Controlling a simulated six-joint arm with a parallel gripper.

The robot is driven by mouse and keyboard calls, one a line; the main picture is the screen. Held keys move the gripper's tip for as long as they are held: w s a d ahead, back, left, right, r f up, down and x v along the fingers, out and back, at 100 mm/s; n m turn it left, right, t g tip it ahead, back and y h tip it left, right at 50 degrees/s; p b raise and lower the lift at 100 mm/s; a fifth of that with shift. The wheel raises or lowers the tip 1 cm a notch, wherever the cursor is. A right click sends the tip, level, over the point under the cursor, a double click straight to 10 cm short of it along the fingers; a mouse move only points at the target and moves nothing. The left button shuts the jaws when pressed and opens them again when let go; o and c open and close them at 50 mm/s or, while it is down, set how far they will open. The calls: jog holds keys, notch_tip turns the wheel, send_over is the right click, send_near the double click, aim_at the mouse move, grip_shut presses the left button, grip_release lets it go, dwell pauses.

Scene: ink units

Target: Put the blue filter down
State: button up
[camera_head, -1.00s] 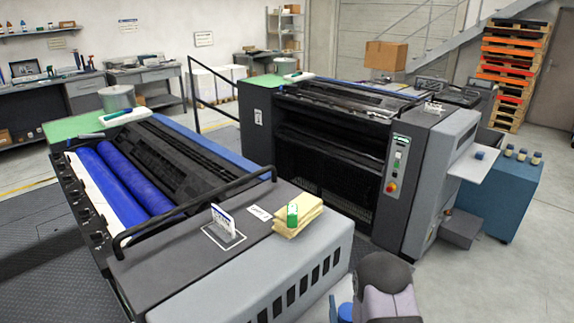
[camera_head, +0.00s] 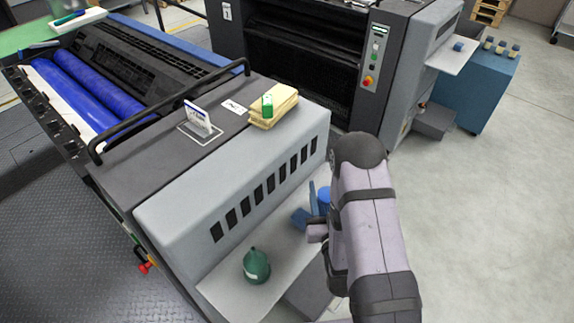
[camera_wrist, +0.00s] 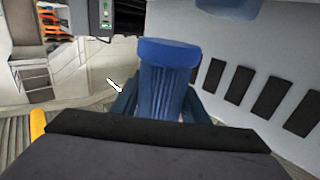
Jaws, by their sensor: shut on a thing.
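The blue filter (camera_wrist: 168,85) is a ribbed blue cylinder with a smooth blue cap, in the middle of the wrist view. My gripper (camera_wrist: 160,108) is shut on it, with one blue finger on each side. In the head view the filter (camera_head: 324,198) shows only in part behind my arm. My gripper (camera_head: 306,208) there is beside the slotted grey side of the near press unit, above a light grey shelf (camera_head: 228,290). The filter's lower end is hidden, and I cannot tell whether it touches anything.
A green rounded container (camera_head: 257,266) stands on the shelf, left of my gripper. The near ink unit (camera_head: 235,175) rises beside the shelf. On its top are a yellow stack (camera_head: 285,104) with a green item and a small white sign (camera_head: 198,118). Open floor (camera_head: 470,220) lies to the right.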

jog(key=shift+w+d, duration=0.2)
jog(key=shift+d, duration=0.25)
jog(key=w+d+r+n+y+b, duration=0.1)
jog(key=w+d+r+y+b, duration=0.1)
jog(key=w+r+b, duration=0.35)
jog(key=s+a+n+g+y, duration=0.1)
jog(key=s+a+n+y, duration=0.1)
jog(key=a, duration=0.3)
jog(key=s+a+f+n+g+y, duration=0.1)
jog(key=s+a+n+g+y, duration=0.1)
jog(key=s+a+n+y, duration=0.1)
jog(key=s+a+n+g+y, duration=0.2)
jog(key=s+a+n+y, duration=0.1)
jog(key=a+y, duration=0.3)
jog(key=shift+s+a+f+b, duration=0.2)
jog(key=shift+s+a, duration=0.1)
jog(key=shift+a, duration=0.2)
jog(key=shift+s+a+f+b, duration=0.15)
jog(key=shift+s+a+b, duration=0.1)
jog(key=shift+a, duration=0.25)
jog(key=shift+s+a+f, duration=0.1)
jog(key=shift+f, duration=0.3)
jog(key=shift+f, duration=0.1)
send_over(278, 232)
jog(key=shift+f, duration=4.9)
